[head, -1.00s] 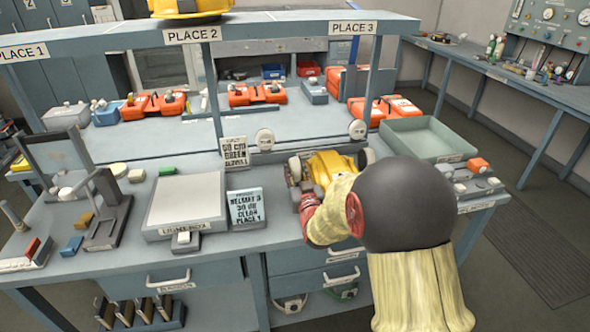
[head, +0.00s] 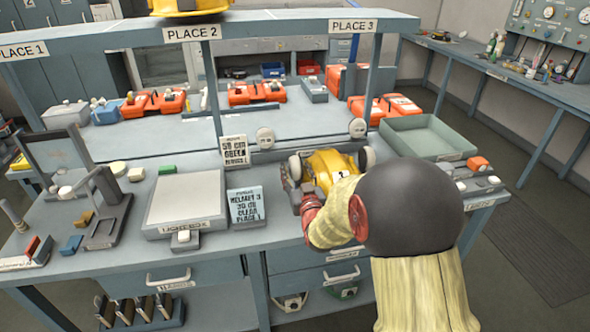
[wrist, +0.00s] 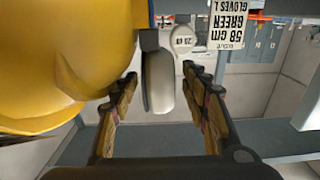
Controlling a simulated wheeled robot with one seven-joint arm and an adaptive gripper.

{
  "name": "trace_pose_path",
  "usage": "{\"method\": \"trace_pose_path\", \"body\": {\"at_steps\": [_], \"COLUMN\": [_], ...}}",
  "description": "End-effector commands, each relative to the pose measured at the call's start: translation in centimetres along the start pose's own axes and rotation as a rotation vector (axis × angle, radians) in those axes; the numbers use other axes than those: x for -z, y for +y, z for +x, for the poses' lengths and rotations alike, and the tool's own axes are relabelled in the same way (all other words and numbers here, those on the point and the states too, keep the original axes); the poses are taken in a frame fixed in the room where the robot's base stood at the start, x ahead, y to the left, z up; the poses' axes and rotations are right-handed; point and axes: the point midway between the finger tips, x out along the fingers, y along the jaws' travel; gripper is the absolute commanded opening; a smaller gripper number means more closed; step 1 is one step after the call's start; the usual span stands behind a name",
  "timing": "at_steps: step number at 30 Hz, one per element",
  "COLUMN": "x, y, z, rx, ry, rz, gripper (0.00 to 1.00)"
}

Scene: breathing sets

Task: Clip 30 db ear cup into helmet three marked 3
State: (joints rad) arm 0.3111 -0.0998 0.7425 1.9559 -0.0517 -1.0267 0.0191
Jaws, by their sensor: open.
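A yellow helmet (head: 327,163) sits on the bench in front of my arm; it fills the left of the wrist view (wrist: 60,60). A dark mark on its shell is too small to read surely. A pale grey ear cup (wrist: 159,82) is beside the helmet, at a dark arm along its edge. My gripper (wrist: 165,88) is open, one finger on each side of this cup, with gaps showing. Another pale cup (head: 367,157) is at the helmet's right side. I cannot read a rating on either cup. My forearm hides the helmet's near side.
A round tag reading 20 dB (wrist: 183,39) and a green gloves card (wrist: 232,24) stand behind. A helmet 3, 30 dB, clear, place 1 card (head: 246,205) stands left of my gripper. A light box (head: 185,200) is further left; an empty green tray (head: 428,133) is right.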

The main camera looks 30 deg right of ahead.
Motion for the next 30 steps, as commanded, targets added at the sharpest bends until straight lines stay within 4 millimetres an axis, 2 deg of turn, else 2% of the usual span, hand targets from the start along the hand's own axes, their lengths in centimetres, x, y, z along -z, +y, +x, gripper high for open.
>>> {"method": "trace_pose_path", "body": {"at_steps": [9,15,21,30], "x": [0.1,0.1,0.1,0.0], "y": [0.0,0.0,0.0,0.0], "z": [-6.1,-9.1,-10.5,-10.7], "rx": [0.0,0.0,0.0,0.0], "ry": [0.002,0.002,0.002,0.001], "rz": [0.0,0.0,0.0,0.0], "gripper": [0.46,0.46,0.46,0.46]}}
